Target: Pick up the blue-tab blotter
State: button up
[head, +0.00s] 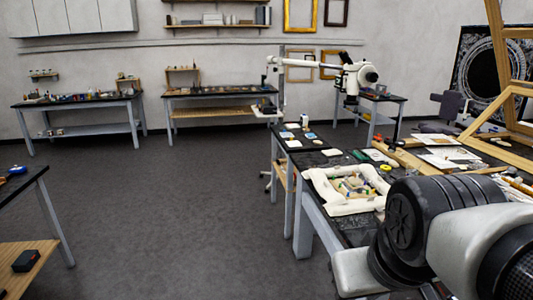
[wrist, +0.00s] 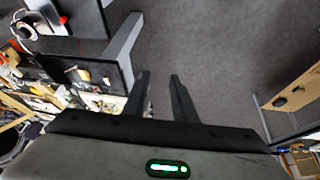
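I cannot single out the blue-tab blotter for sure in either view. Several small flat pale pieces (head: 293,143) lie on the dark far end of the workbench (head: 328,159) in the head view. A small bluish piece (head: 310,136) lies among them, too small to tell what it is. My gripper (wrist: 158,76) shows in the wrist view with its two fingers apart and nothing between them. It hangs over grey floor beside a cluttered bench. In the head view my arm fills the lower right, and the gripper itself is not seen.
A padded white frame (head: 345,207) with small fragments lies on the near bench. A white microscope arm (head: 315,66) reaches over the bench's far end. Wooden easel beams (head: 496,60) stand at right. Another dark table (head: 22,186) is at left. Open floor (head: 180,215) lies between.

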aim_at(285, 134)
jog(key=i+u, duration=0.4)
jog(key=i, duration=0.9)
jog(key=i+j, duration=0.1)
jog(key=i, duration=1.55)
jog(key=i+z, duration=0.1)
jog(key=i, duration=0.7)
jog(key=i+j+z, duration=0.1)
jog(key=i, duration=0.65)
jog(key=i+j+z, duration=0.15)
jog(key=i+z, duration=0.25)
jog(key=i+j+z, duration=0.2)
jog(key=z, duration=0.25)
jog(key=i+j+z, duration=0.6)
jog(key=j+z, duration=0.25)
jog(key=i+j+z, duration=0.15)
jog(key=j+z, duration=0.25)
jog(key=i+j+z, duration=0.1)
jog(key=j+z, duration=0.3)
jog(key=j, duration=0.25)
jog(key=j+z, duration=0.35)
jog(key=j, duration=0.3)
